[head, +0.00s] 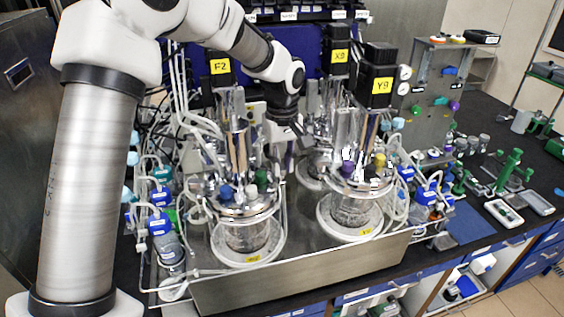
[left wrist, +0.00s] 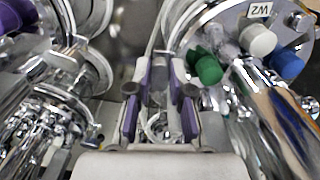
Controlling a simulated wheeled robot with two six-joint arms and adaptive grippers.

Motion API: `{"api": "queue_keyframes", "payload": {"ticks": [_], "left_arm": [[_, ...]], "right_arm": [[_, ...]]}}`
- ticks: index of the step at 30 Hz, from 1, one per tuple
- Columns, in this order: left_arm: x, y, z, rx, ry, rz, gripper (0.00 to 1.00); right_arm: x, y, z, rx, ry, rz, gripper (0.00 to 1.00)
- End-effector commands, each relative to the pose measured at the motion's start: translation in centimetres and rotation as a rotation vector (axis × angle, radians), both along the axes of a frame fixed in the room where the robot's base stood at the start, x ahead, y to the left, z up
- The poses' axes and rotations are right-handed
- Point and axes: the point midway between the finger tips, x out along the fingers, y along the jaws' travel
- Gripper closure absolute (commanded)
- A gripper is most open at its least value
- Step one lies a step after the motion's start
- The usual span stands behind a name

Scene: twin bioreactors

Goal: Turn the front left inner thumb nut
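The front left vessel (head: 246,234) stands upright in the metal tray, with blue and green caps on its shiny head plate (head: 240,203). My left gripper (head: 287,140) reaches down from above, between this vessel and the front right vessel (head: 352,210). In the left wrist view my left gripper (left wrist: 160,105) has its purple-padded fingers apart. A bright, blurred metal or clear part shows between them, and I cannot tell what it is. A plate with green, white and blue caps (left wrist: 257,40) is on the right there. I cannot single out the thumb nut. My right gripper is out of view.
Green stands (head: 508,168) are at the right. Shiny tubes (left wrist: 35,130) flank the gripper closely.

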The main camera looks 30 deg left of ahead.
Motion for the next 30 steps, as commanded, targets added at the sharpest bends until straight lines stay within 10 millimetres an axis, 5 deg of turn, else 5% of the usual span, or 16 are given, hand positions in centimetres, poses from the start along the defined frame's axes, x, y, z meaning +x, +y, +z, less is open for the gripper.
{"api": "queue_keyframes", "payload": {"ticks": [17,30], "left_arm": [[-0.16,0.05,-0.07,0.001,0.006,-0.093,1.0],[-0.26,0.2,-0.09,0.003,0.006,-0.45,1.0]], "right_arm": [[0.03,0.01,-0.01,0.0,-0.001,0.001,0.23],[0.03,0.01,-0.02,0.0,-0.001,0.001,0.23]]}}
